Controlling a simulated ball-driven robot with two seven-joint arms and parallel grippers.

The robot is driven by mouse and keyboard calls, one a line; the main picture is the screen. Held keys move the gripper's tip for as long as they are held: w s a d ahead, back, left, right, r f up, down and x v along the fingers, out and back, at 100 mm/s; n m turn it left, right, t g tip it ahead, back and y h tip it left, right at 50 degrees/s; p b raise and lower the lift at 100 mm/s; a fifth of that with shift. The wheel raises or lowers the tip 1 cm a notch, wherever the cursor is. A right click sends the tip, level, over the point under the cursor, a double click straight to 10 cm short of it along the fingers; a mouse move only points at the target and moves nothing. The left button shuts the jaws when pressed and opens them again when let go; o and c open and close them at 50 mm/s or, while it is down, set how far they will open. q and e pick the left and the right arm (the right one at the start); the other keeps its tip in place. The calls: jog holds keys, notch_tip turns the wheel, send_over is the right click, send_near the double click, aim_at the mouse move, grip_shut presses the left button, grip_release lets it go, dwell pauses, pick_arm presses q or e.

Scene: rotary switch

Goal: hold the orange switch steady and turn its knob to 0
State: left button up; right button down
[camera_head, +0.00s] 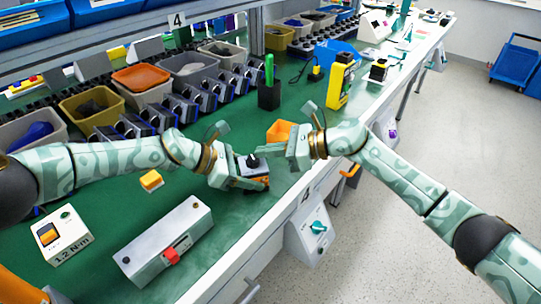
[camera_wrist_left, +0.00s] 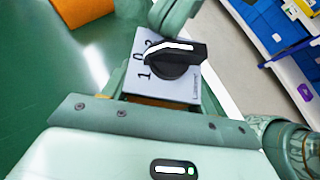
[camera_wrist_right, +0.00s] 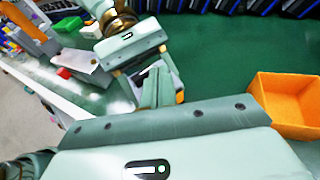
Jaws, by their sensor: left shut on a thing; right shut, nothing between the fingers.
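The orange switch (camera_head: 260,186) is upright above the green bench, held in my left gripper (camera_head: 248,180), which is shut on its body. Its grey face (camera_wrist_left: 190,92) bears the marks 1, 0 and 2 in the left wrist view. The black knob (camera_wrist_left: 175,65) has a white line whose left end lies near the 0 and 2; I cannot tell exactly which it meets. My right gripper (camera_head: 277,150) is shut and empty, just beside the knob. Its fingers show near the face in the left wrist view (camera_wrist_left: 175,14); contact is unclear. In the right wrist view the knob is mostly hidden.
An orange bin (camera_head: 281,131) stands behind the right gripper. A small yellow box (camera_head: 151,181), a white torque box (camera_head: 60,236) and a grey box with a red part (camera_head: 165,246) are on the bench. The bench's front edge is close on the right.

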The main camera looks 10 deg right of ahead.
jog(key=shift+w+a, duration=0.25)
jog(key=shift+w, duration=0.35)
dwell(0.5)
jog(key=v, duration=1)
jog(key=shift+d, duration=0.4)
jog(key=c, duration=1.5)
grip_release()
jog(key=shift+d+r+n, duration=0.15)
jog(key=shift+d+r, duration=0.05)
jog(key=shift+r, duration=0.35)
jog(key=shift+d+r+n, duration=0.15)
jog(key=shift+d+r, duration=0.1)
jog(key=shift+r, duration=0.35)
jog(key=s+a+r+n+g+h, duration=0.2)
jog(key=a+r+n+h, duration=0.25)
jog(key=a+r, duration=0.75)
jog(key=f+m+h, duration=0.2)
jog(key=f+m, duration=0.1)
jog(key=f, duration=0.2)
jog(key=w+f+m+h, duration=0.1)
jog(key=f+m+h, duration=0.1)
jog(key=f, duration=0.3)
jog(key=f+m+h, duration=0.2)
jog(key=f+m, duration=0.2)
jog(key=f, duration=0.2)
jog(key=shift+w+a+t, duration=0.2)
jog(key=shift+w+t, duration=0.05)
jog(key=shift+t, duration=0.15)
